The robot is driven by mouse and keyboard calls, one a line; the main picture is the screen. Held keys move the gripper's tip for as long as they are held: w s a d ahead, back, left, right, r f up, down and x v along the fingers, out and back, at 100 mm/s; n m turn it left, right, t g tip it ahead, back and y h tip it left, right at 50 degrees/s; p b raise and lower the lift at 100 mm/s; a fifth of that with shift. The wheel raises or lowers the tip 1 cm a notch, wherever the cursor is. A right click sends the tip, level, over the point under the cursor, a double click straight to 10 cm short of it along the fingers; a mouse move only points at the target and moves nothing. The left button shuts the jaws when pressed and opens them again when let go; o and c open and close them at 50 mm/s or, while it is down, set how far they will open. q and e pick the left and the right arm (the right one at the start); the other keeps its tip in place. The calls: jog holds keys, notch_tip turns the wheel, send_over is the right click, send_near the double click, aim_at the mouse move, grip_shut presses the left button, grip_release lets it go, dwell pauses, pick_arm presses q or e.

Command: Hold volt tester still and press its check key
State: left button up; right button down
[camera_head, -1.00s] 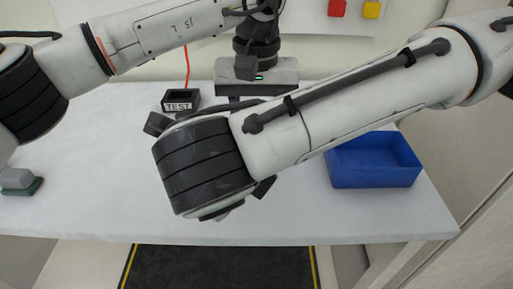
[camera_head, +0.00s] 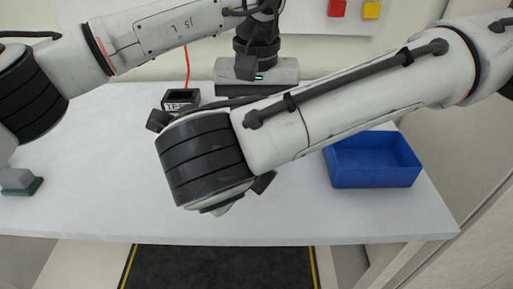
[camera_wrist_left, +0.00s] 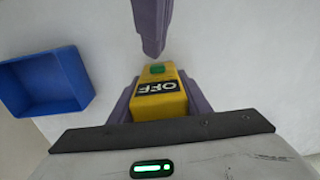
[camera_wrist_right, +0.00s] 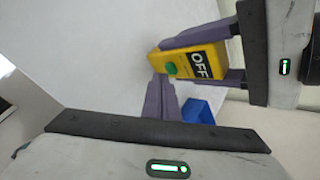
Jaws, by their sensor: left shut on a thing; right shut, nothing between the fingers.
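The volt tester is a yellow box with an OFF label (camera_wrist_left: 158,100); it also shows in the right wrist view (camera_wrist_right: 205,62). Its green check key (camera_wrist_left: 157,69) is on the end facing my right gripper. My left gripper (camera_wrist_right: 205,55) is shut on the tester, purple fingers on both sides. My right gripper (camera_wrist_right: 160,88) is shut and empty, its fingertips just short of or at the key; I cannot tell if they touch. In the left wrist view those fingertips (camera_wrist_left: 152,50) point at the key. My right arm hides the tester in the head view.
A black box marked TEST (camera_head: 181,98), with a red cable, stands at the back of the white table (camera_head: 90,170). A blue bin (camera_head: 372,160) is at the right. A grey and green block (camera_head: 20,181) lies at the left edge. The front left table is clear.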

pick_arm(q)
jog(key=shift+f, duration=0.3)
pick_arm(e)
jog(key=shift+w, duration=0.6)
dwell(0.4)
jog(key=shift+s, duration=0.9)
jog(key=shift+s, duration=2.5)
pick_arm(q)
jog(key=o, duration=1.2)
pick_arm(e)
jog(key=shift+w, duration=0.1)
pick_arm(q)
jog(key=shift+r, duration=0.15)
